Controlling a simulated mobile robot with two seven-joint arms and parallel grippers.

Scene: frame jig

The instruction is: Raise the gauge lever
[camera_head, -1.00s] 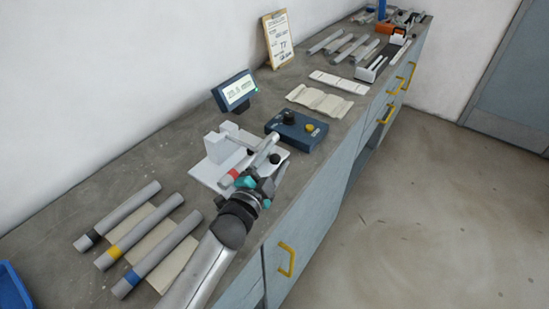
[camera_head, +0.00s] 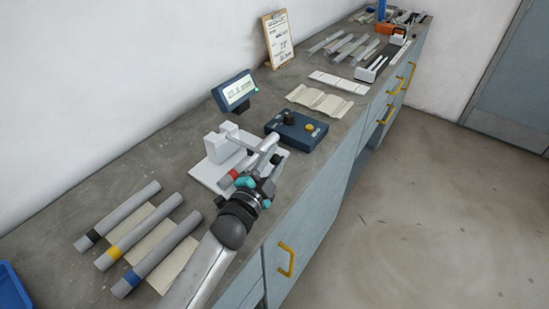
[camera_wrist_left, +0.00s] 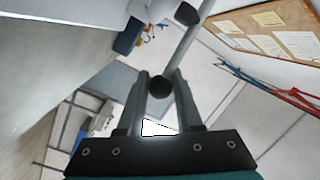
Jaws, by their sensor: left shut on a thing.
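The gauge has a white base plate (camera_head: 207,178) with white blocks and a grey lever bar (camera_head: 243,139), standing on the bench. In the left wrist view a grey bar (camera_wrist_left: 187,45) runs down to a dark round knob (camera_wrist_left: 160,87) between my fingers. My left gripper (camera_head: 265,170) is at the front of the gauge; in the left wrist view its fingers (camera_wrist_left: 161,80) are shut on the knob. A tube with a red band (camera_head: 229,178) lies at the gauge, partly hidden by the gripper. My right gripper is not in view.
A display (camera_head: 236,91) stands behind the gauge. Several banded tubes (camera_head: 138,245) lie at the front left. A clipboard (camera_head: 278,39) leans on the wall.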

